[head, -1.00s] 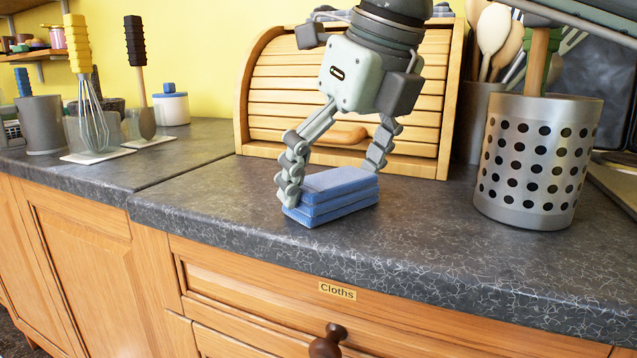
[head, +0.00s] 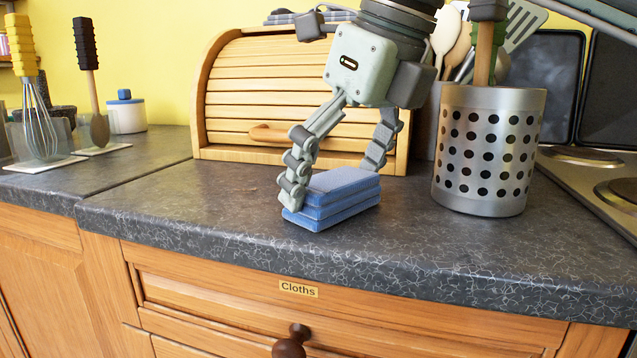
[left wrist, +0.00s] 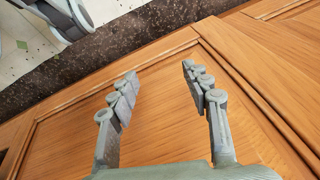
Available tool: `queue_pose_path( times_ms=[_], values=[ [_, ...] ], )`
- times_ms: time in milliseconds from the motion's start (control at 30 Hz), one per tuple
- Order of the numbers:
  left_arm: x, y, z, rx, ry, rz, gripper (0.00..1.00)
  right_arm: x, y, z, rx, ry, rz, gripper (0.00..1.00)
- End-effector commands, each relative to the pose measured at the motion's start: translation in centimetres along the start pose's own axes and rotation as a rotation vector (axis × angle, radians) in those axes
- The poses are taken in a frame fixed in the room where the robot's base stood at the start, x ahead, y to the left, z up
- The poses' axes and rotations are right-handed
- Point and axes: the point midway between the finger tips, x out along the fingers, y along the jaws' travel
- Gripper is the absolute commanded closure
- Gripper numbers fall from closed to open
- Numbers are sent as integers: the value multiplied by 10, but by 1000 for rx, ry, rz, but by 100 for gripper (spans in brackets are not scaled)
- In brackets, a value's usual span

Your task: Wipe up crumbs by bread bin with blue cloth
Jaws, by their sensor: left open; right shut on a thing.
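The blue cloth (head: 345,205) is a folded, layered pad at the front of the dark counter in the head view. My right gripper (head: 333,187) is shut on it, one finger at its left end and the other behind its right side. I cannot tell whether the cloth touches the counter or hangs just above it. The wooden bread bin (head: 230,110), its slatted front down, stands behind my right gripper. I cannot make out crumbs on the speckled counter. My left gripper (left wrist: 160,72) is open and empty in the left wrist view, before a wooden cupboard door.
A perforated steel utensil pot (head: 487,165) stands right of the cloth, with a stove (head: 590,180) beyond. A whisk (head: 40,120) and a white jar (head: 127,115) are at the left. Counter left of the cloth is clear. A drawer labelled Cloths (head: 299,289) is below.

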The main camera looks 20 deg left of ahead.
Motion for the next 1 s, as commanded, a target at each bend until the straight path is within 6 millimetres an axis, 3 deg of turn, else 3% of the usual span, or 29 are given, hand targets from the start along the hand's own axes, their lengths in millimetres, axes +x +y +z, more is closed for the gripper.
queue_pose_path(
  times_ms=[367, 1000],
  values=[
    [-1, 0, 0, 0, 0, 0, 52, 1, 1, 1, -1, 4, 1, 29],
    [-14, -3, -4, 0, 0, 0, 52, 18, 23, 41, -1, 2, 2, 29]
  ],
)
